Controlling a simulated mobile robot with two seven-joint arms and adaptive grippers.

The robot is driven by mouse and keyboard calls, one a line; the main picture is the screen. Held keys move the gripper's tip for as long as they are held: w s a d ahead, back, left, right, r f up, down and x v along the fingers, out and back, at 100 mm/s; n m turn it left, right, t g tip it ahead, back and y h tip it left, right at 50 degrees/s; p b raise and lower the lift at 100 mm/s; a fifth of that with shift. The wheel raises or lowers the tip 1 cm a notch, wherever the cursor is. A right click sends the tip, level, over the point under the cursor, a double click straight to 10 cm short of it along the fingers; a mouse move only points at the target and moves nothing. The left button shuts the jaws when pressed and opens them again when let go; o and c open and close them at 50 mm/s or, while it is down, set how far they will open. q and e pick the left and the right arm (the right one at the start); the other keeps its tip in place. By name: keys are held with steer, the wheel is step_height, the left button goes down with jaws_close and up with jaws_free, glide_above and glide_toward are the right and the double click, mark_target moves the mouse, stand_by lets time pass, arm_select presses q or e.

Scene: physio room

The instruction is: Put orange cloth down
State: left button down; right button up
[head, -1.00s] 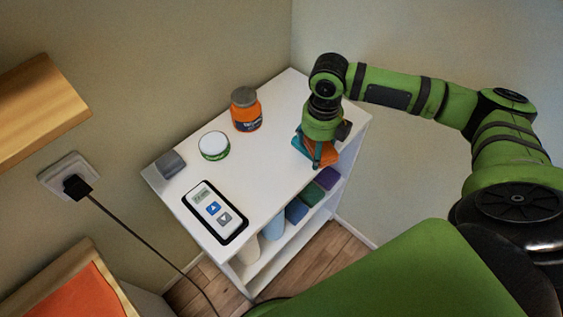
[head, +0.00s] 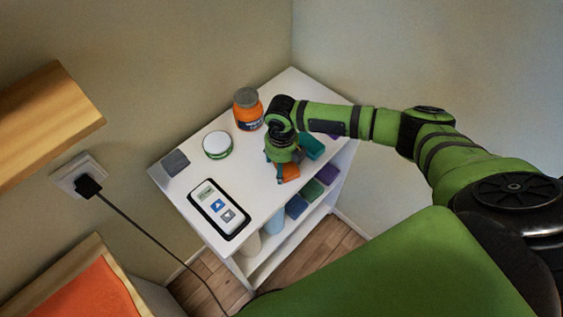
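The orange cloth (head: 290,172) is a small folded piece at the fingers of my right gripper (head: 283,172), low over the white shelf unit's top (head: 258,182) near its front edge. The gripper appears shut on it and hides part of it. I cannot tell whether the cloth touches the top. A teal folded cloth (head: 312,146) lies just behind and to the right, apart from the orange one. My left gripper is out of view.
An orange jar (head: 249,115), white-lidded tub (head: 216,146), grey block (head: 175,162) and controller (head: 218,209) stand on the top. A plug cable (head: 145,237) hangs at left.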

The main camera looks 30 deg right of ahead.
steer(key=shift+f, duration=0.1)
steer(key=shift+f, duration=0.15)
steer(key=shift+s+f+b, duration=0.35)
steer(key=shift+s+b, duration=0.05)
steer(key=shift+s, duration=0.05)
steer(key=o, duration=1.5)
steer(key=shift+o, duration=0.2)
steer(key=shift+w+f, duration=0.2)
steer(key=shift+w, duration=0.1)
steer(key=shift+r+p, duration=0.35)
steer(key=shift+r, duration=0.2)
step_height(320, 180, up, 13)
steer(key=b, duration=0.3)
steer(key=shift+f, duration=0.15)
steer(key=shift+a+f, duration=0.1)
